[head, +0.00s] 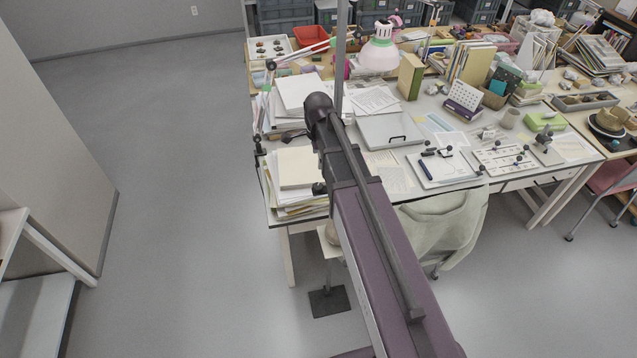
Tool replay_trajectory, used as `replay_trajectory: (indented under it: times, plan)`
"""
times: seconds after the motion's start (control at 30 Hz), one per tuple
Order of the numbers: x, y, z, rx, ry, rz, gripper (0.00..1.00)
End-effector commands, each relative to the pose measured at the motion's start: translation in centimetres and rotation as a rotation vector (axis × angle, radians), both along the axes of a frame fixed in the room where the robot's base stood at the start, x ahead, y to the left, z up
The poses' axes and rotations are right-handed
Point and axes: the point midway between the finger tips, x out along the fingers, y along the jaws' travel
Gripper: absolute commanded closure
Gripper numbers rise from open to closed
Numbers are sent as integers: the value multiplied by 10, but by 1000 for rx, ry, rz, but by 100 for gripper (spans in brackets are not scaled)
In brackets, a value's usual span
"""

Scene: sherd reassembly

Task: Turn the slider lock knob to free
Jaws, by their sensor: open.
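I cannot pick out the slider lock knob for certain; the candidates are small dark knobs. A white board (455,180) on the desk carries black knobs or clamps (436,152) and a dark blue pen (425,170). Right of it, a pale plate (488,168) bears several black knobs. How any knob is turned is too small to read. My arm reaches up the middle of the head view, left of these boards. I cannot make out my gripper; my own arm may hide it.
Floor on the left (190,200) is clear.

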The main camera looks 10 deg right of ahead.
Motion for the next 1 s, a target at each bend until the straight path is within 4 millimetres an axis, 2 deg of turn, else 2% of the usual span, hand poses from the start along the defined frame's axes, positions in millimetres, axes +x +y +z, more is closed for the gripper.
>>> replay_trajectory:
  times: [0.2,0.63,1.0]
  plan:
    - [7,0,3,0,0,-67,16]
    - [7,-1,1,0,0,-71,16]
    - [7,-1,-15,0,0,-71,16]
